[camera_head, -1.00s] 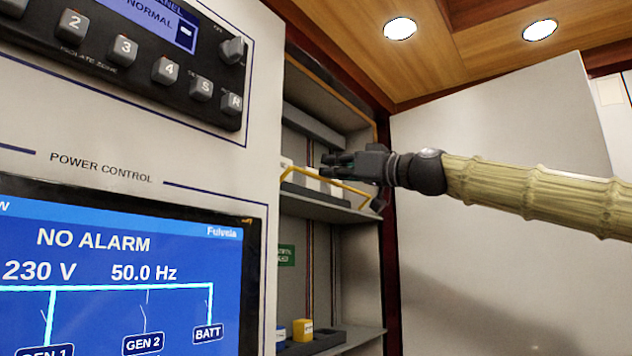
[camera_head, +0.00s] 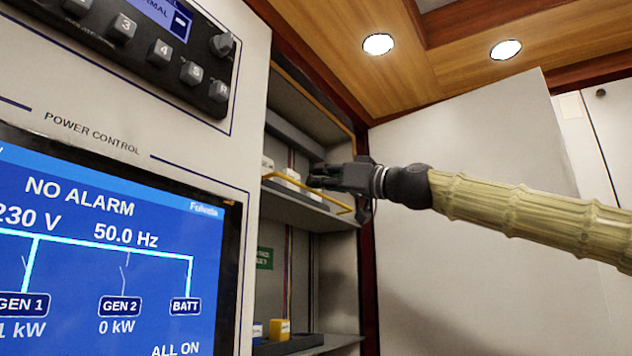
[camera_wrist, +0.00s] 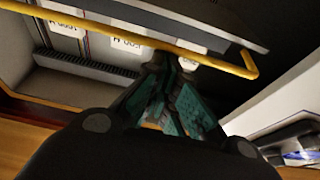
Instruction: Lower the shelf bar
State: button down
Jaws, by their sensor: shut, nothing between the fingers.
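The yellow shelf bar (camera_head: 318,198) runs along the front of the upper cabinet shelf (camera_head: 300,210), roughly level with the shelf's front edge. It also crosses the upper part of the wrist view (camera_wrist: 105,29) and bends back at its right end. My gripper (camera_head: 312,178) is shut and empty, just above the bar in the head view. In the wrist view its dark green fingers (camera_wrist: 163,66) meet close beside the bar. I cannot tell whether they touch it.
White breakers (camera_head: 290,177) stand on the shelf behind the bar. A lower shelf holds a yellow block (camera_head: 279,329). A control panel with a blue screen (camera_head: 105,250) is at the left. A large pale door panel (camera_head: 465,260) stands at the right.

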jog(key=shift+a+f, duration=0.15)
jog(key=shift+f, duration=0.9)
jog(key=shift+r+p, duration=1.15)
jog(key=shift+r, duration=1)
jog(key=s+d+f+b, duration=0.3)
jog(key=s+d+f, duration=0.1)
jog(key=d+f, duration=0.3)
